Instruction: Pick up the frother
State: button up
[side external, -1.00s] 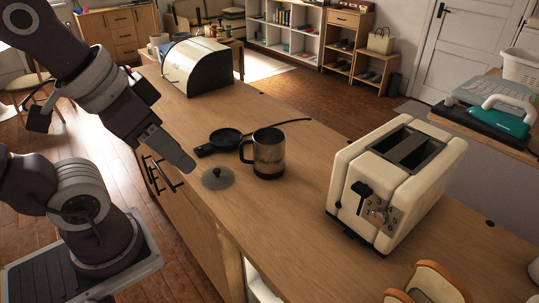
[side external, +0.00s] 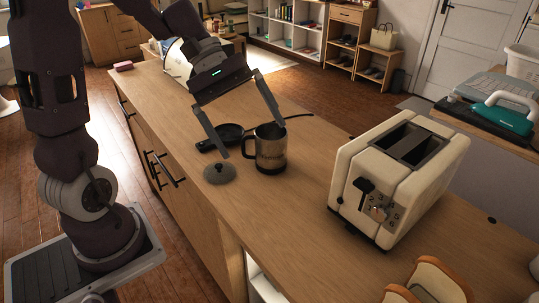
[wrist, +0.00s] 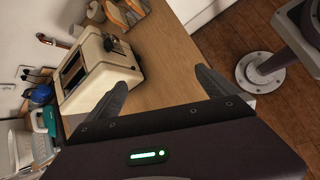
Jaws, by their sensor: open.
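The frother is most likely the metal jug (side external: 271,153) with a dark handle, upright on the wooden counter in the side external view. A round lid with a black knob (side external: 219,173) lies on the counter to its left. My gripper (side external: 252,140) is open and empty, pointing down around the jug in the picture. One finger appears left of the handle, the other by the right of its rim; I cannot tell their depth or any contact. In the wrist view my open fingers (wrist: 161,80) show, but the jug does not.
A small black pan (side external: 229,133) sits just behind the jug. A cream toaster (side external: 398,178) stands to its right and also shows in the wrist view (wrist: 98,72). Bread slices (side external: 438,281) are at the front right. Counter between jug and toaster is clear.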

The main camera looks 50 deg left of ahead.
jog(key=w+a+f+n+t+h, duration=0.2)
jog(key=w+a+f+n, duration=0.1)
jog(key=w+a+n, duration=0.2)
jog(key=n+t+h, duration=0.1)
jog(key=n+t, duration=0.4)
jog(key=n, duration=0.2)
send_near(270, 133)
jog(key=d+r, duration=0.1)
jog(key=d, duration=0.4)
jog(key=shift+g, duration=0.3)
jog(key=x, duration=0.6)
jog(key=shift+d, duration=0.4)
jog(key=shift+r, duration=0.1)
grip_shut()
